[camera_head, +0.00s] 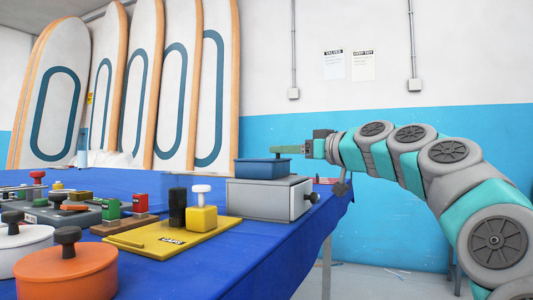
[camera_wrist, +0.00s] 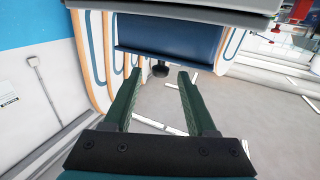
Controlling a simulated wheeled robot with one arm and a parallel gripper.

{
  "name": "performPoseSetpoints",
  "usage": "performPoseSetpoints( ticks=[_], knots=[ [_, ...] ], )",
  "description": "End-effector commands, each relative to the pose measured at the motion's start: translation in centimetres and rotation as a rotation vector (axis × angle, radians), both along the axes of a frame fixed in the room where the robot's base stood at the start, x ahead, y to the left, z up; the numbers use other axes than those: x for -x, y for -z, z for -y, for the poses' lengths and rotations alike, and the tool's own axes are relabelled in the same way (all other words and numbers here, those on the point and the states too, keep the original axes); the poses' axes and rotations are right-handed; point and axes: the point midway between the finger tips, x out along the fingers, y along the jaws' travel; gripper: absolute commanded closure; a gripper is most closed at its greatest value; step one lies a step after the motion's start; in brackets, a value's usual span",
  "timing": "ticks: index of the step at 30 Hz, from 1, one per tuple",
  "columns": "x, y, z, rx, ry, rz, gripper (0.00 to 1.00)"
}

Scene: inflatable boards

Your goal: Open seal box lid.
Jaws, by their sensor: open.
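A blue box (camera_head: 262,168) with a flat lid sits on top of a grey drawer unit (camera_head: 270,198) near the table's right edge; I take it to be the seal box. Its lid appears shut. A small dark knob (camera_wrist: 160,69) stands out from the blue lid (camera_wrist: 170,40), which looks upside down in the wrist view. My gripper (camera_wrist: 159,75) is open, with its green fingertips on either side of the knob and nothing held. In the head view my gripper (camera_head: 285,150) comes in level from the right, just above the lid, partly hiding the knob.
The blue-covered table (camera_head: 225,260) holds a yellow tray (camera_head: 172,240) with a black and a yellow piece. An orange pot (camera_head: 68,272) and a white pot (camera_head: 20,245) stand at the left front. Tall boards lean on the back wall.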

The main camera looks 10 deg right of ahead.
Motion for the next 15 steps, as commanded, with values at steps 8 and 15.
performPoseSetpoints(
  ticks=[8,15],
  knots=[
    [-3.4,0.0,-2.2,0.001,0.001,-0.002,0.43],
    [-5.2,0.0,-3.5,0.001,-0.001,-0.001,0.43]
  ],
)
